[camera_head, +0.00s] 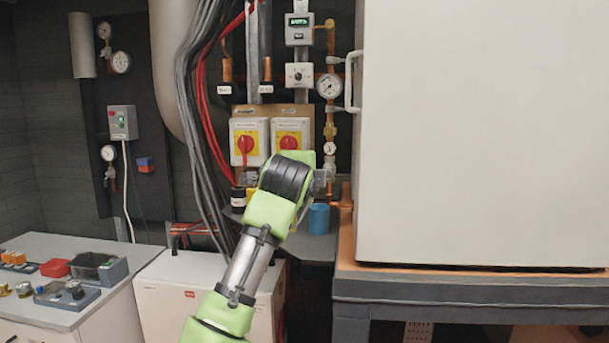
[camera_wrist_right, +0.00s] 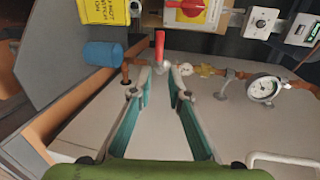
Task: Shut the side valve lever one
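In the right wrist view, a red valve lever (camera_wrist_right: 160,46) points up the picture from a copper pipe (camera_wrist_right: 207,70). My right gripper (camera_wrist_right: 160,74) is open, with its two fingertips on either side of the lever's lower end. I cannot tell whether either finger touches it. In the head view, my green right arm reaches up to the pipework beside the white cabinet. Its wrist hides the lever and most of the gripper there. My left gripper is out of view.
A blue cup-like cylinder (camera_head: 318,218) is close below the wrist and also shows in the wrist view (camera_wrist_right: 103,53). A large white cabinet (camera_head: 470,140) stands at right. Red rotary switches (camera_head: 246,144), hanging cables (camera_head: 195,90) and a gauge (camera_head: 329,86) are near the arm.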

